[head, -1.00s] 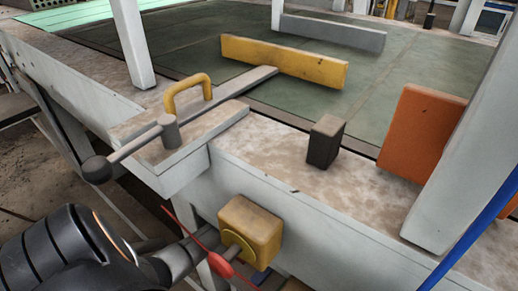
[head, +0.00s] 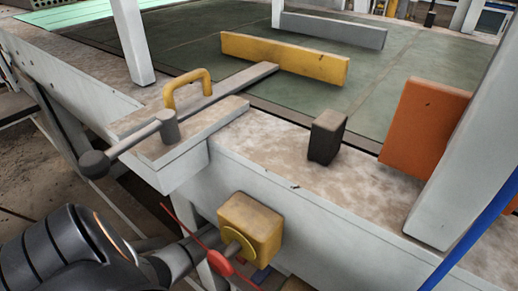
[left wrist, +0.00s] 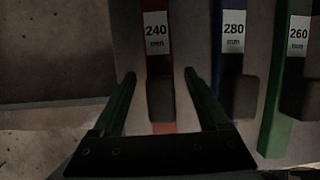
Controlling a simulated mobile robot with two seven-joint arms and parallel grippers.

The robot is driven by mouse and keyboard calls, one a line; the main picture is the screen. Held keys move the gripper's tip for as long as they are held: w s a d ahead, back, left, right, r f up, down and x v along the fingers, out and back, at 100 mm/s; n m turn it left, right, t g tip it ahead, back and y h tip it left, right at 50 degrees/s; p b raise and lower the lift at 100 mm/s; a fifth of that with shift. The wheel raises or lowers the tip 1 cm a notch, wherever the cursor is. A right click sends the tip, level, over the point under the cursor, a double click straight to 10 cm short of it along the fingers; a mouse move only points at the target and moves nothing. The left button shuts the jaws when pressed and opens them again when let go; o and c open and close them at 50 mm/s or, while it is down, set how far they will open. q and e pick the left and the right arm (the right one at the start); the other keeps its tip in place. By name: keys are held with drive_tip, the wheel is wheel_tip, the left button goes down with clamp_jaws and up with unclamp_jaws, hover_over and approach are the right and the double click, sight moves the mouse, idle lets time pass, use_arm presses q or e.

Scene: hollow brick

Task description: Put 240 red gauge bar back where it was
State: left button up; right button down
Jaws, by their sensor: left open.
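The red gauge bar (left wrist: 157,62), labelled 240 mm, runs down the left wrist view with a dark grey block (left wrist: 161,98) on it. My left gripper (left wrist: 158,77) is open, with its green fingers on either side of this bar and block. Gaps show between each finger and the bar, and I cannot tell how far apart they are in depth. The blue bar (left wrist: 231,65), labelled 280 mm, and the green bar (left wrist: 293,75), labelled 260 mm, lie to the right. In the head view my left gripper is hidden. My right gripper is not in view.
The table's pale edge carries a dark block (head: 327,136) and a rod with a yellow handle (head: 187,89). A yellow box (head: 250,226) with a red lever (head: 220,262) sits on the table's side. An orange block (head: 424,128) stands by the right post.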

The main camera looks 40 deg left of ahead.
use_arm(q)
drive_tip(key=p+v, duration=0.2)
drive_tip(key=v, duration=0.3)
drive_tip(key=shift+r+p, duration=0.35)
drive_tip(key=shift+p, duration=0.05)
drive_tip(key=p+v, duration=0.2)
drive_tip(key=v, duration=0.5)
